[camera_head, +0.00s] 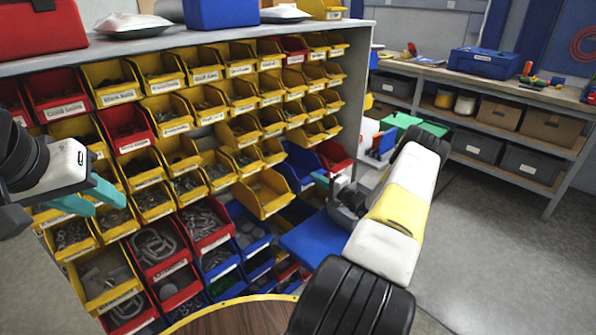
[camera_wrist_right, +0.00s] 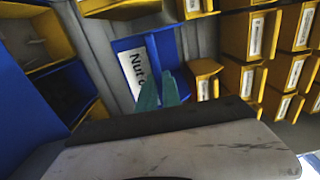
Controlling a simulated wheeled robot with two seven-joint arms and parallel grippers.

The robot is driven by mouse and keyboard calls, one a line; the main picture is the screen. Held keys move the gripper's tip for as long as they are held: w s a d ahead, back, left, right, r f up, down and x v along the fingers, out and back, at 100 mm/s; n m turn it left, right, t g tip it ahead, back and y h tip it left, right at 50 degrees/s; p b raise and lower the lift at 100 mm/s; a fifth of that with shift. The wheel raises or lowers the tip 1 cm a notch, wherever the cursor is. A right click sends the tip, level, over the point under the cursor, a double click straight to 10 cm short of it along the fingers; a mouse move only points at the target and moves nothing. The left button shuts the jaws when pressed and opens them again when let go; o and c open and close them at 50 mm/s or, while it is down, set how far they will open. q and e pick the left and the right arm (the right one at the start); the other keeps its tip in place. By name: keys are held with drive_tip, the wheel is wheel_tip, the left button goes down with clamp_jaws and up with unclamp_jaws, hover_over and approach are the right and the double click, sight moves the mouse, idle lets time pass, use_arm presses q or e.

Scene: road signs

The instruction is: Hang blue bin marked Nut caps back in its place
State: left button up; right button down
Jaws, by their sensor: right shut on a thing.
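The blue Nut caps bin (camera_wrist_right: 127,45) shows in the right wrist view with a white label reading "Nut c", the rest covered by my fingers. My right gripper (camera_wrist_right: 162,90) is shut on its front, its teal fingertips close together. In the head view my right gripper (camera_head: 322,181) is at the right part of the rack, beside a blue bin (camera_head: 302,160) that appears to be the same one; its label is not readable there. Whether the bin is seated on the rack I cannot tell. My left gripper (camera_head: 92,200) is open and empty before the rack's left side.
The rack (camera_head: 353,75) holds rows of yellow, red and blue bins. A yellow bin (camera_head: 263,192) juts out left of my right gripper. A large blue surface (camera_head: 312,240) lies just below it. A round wooden table (camera_head: 235,318) stands in front. The floor (camera_head: 490,240) at right is clear.

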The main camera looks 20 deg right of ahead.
drive_tip(key=shift+f, duration=0.85)
idle(0.3)
drive_tip(key=c, duration=1.5)
unclamp_jaws()
drive_tip(key=shift+o, duration=0.2)
drive_tip(key=v, duration=0.8)
drive_tip(key=s+a+r+n+g+y, duration=0.25)
drive_tip(key=a+r+n+g, duration=0.3)
drive_tip(key=a+r, duration=0.65)
drive_tip(key=s+a+r+n+g+y, duration=0.25)
drive_tip(key=a+r+n+g, duration=0.3)
drive_tip(key=a+r, duration=0.65)
drive_tip(key=s+a+r+n+g+h, duration=0.25)
drive_tip(key=s+a+r+h, duration=0.35)
drive_tip(key=s, duration=0.6)
drive_tip(key=s+r+t+h, duration=0.1)
drive_tip(key=s+r+h, duration=0.1)
drive_tip(key=s, duration=0.5)
drive_tip(key=s+r+t+h, duration=0.1)
drive_tip(key=s+r+t, duration=0.1)
drive_tip(key=s+r, duration=0.2)
drive_tip(key=s, duration=0.3)
drive_tip(key=shift+d+r+n+h, duration=0.2)
drive_tip(key=shift+d+n+h, duration=0.05)
drive_tip(key=shift+n+h, duration=0.15)
